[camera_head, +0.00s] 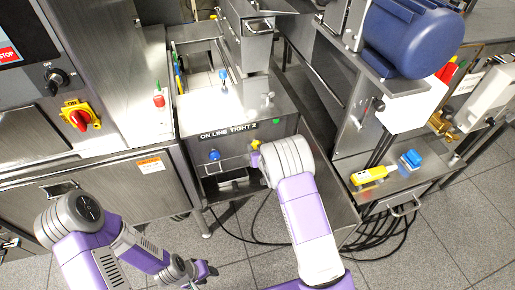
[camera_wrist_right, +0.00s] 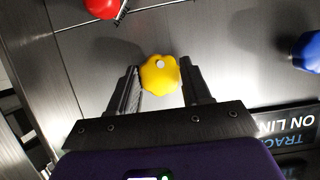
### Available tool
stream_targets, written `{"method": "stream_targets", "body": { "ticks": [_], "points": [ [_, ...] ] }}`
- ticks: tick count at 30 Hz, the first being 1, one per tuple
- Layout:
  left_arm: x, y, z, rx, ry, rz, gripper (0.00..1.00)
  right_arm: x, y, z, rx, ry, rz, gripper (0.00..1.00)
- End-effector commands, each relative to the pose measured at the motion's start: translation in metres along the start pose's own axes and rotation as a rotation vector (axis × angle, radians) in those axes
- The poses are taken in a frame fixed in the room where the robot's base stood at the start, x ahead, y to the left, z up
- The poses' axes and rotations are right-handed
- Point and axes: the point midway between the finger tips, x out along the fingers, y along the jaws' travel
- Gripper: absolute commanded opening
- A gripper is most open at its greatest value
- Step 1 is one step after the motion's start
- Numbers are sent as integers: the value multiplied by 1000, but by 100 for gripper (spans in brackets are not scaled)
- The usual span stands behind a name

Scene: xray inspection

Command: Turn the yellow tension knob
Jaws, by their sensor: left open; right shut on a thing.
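The yellow tension knob (camera_wrist_right: 160,75) has a lobed rim and a pale centre spot. It sits on a grey metal panel in the right wrist view. In the head view, only a small part of the yellow knob (camera_head: 255,144) shows above my right gripper (camera_head: 256,158). The two dark fingers of my right gripper (camera_wrist_right: 162,80) stand on either side of the knob and are shut on it. My left gripper (camera_head: 208,272) is open and empty, low over the floor and well away from the panel.
A blue knob (camera_head: 214,155) is left of the yellow one, under the label plate (camera_head: 228,130). A red knob (camera_wrist_right: 103,7) shows in the wrist view. A metal handle (camera_head: 222,166) is below the knobs. Black cables (camera_head: 385,235) lie on the floor at right.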

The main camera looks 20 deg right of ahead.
Motion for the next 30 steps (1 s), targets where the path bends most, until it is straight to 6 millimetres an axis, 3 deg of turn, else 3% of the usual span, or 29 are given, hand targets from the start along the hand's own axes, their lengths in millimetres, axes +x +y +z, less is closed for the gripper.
{"method": "stream_targets", "body": {
  "ticks": [30],
  "points": [
    [44, -17, -2, 0, 0, 0, 43, 2, -6, 4, -849, 2, 350, 18]
  ]
}}
